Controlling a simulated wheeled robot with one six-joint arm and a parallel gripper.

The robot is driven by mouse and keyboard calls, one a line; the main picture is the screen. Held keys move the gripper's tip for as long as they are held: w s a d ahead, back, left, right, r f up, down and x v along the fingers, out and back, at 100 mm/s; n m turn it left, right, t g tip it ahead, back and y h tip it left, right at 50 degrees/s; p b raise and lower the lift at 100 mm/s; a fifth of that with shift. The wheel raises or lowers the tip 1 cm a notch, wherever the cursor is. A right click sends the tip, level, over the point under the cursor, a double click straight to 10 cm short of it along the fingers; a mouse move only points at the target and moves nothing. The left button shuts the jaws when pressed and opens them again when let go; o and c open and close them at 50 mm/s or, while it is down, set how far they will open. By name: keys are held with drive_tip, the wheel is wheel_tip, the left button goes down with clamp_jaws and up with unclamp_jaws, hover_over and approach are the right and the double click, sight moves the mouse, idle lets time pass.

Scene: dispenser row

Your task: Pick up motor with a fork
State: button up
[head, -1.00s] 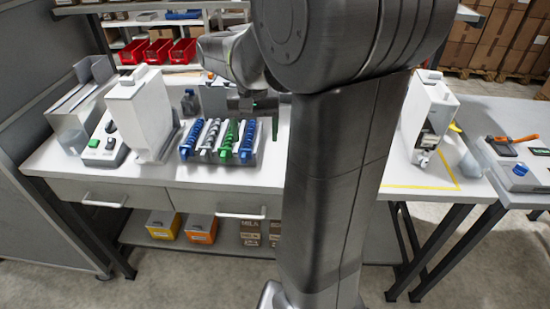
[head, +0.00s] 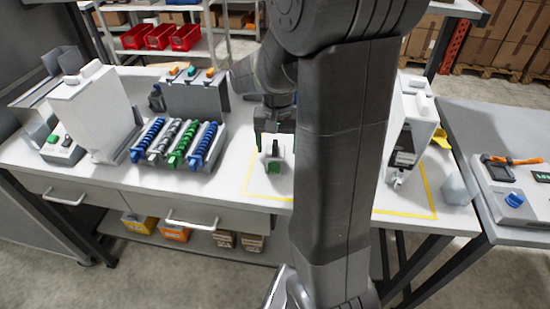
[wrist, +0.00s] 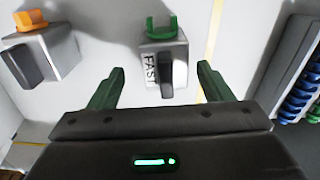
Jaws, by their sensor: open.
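A small light grey block with a green U-shaped fork (wrist: 162,27) and a label reading FAST, likely the motor (wrist: 180,50), stands on the white table in the wrist view. A dark bar lies on its near side. In the head view the block (head: 275,162) is below my gripper (head: 274,140). In the wrist view my gripper (wrist: 160,68) is open, with one green finger on each side of the block's near end. I see gaps on both sides and nothing held.
In the wrist view, a similar block with an orange top (wrist: 45,45) stands to the left. A rack of coloured coils (head: 178,150) is left of my gripper in the head view. A white dispenser (head: 412,125) stands right. Yellow tape (head: 247,178) marks the table. My arm hides part.

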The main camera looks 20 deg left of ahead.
sight(275, 157)
drive_tip(key=f, duration=0.4)
drive_tip(key=shift+s+a+f, duration=0.15)
drive_tip(key=shift+a+f, duration=0.1)
drive_tip(key=shift+f, duration=0.05)
drive_tip(key=c, duration=1.3)
